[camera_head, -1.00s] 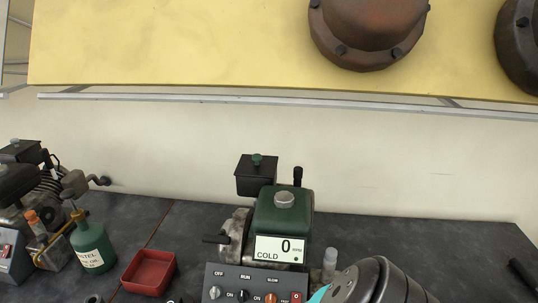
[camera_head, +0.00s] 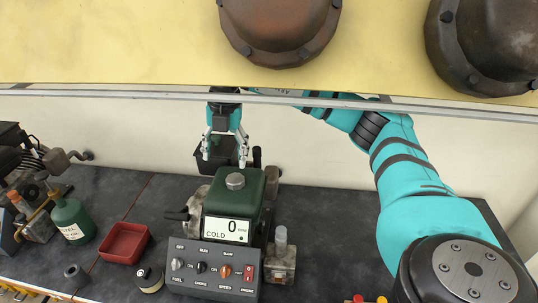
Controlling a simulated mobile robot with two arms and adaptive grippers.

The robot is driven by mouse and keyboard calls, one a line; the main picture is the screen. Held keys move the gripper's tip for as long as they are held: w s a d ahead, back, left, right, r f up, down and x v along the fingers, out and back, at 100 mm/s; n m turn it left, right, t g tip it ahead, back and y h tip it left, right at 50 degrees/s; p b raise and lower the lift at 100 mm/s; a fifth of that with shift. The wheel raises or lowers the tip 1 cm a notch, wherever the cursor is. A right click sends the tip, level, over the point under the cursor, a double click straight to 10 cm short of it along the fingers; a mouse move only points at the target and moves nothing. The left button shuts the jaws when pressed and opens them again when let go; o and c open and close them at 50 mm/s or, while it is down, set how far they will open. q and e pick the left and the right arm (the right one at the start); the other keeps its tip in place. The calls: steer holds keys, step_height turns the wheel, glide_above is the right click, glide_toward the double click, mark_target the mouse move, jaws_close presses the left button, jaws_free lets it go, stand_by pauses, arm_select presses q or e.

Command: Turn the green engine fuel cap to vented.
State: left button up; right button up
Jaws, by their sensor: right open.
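The green engine (camera_head: 249,208) stands on the bench at the middle, with a green tank and a display reading "0" and "COLD". A silver round cap (camera_head: 235,181) sits on top of the tank. Behind it is a black box (camera_head: 229,152) with a small green knob on top, now mostly hidden by the gripper. My right gripper (camera_head: 224,158) points down over this black box, its fingers apart on either side of the knob. I cannot tell whether they touch the box. The cap's setting is too small to read. My left gripper is not in view.
A control panel (camera_head: 214,268) with knobs and a red switch stands in front of the engine. A red tray (camera_head: 124,243), a green oil bottle (camera_head: 72,221) and another engine (camera_head: 35,205) are at left. A yellow shelf (camera_head: 120,45) with rusty drums overhangs the bench.

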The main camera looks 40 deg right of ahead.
mark_target(235, 178)
steer(key=shift+s+d+r+m+h, duration=0.1)
steer(key=shift+s+d+m+h, duration=0.3)
steer(key=shift+d, duration=0.35)
steer(key=shift+f+g, duration=0.3)
steer(key=shift+f, duration=0.05)
steer(key=shift+a+f+p, duration=0.25)
steer(key=shift+f+p, duration=0.5)
steer(key=shift+f, duration=0.45)
steer(key=f, duration=0.1)
steer(key=f+p, duration=0.1)
steer(key=f, duration=0.1)
steer(key=shift+s+d+f, duration=0.15)
steer(key=shift+d+f, duration=0.05)
steer(key=shift+f, duration=0.55)
steer(key=shift+a, duration=0.1)
steer(key=c, duration=1.2)
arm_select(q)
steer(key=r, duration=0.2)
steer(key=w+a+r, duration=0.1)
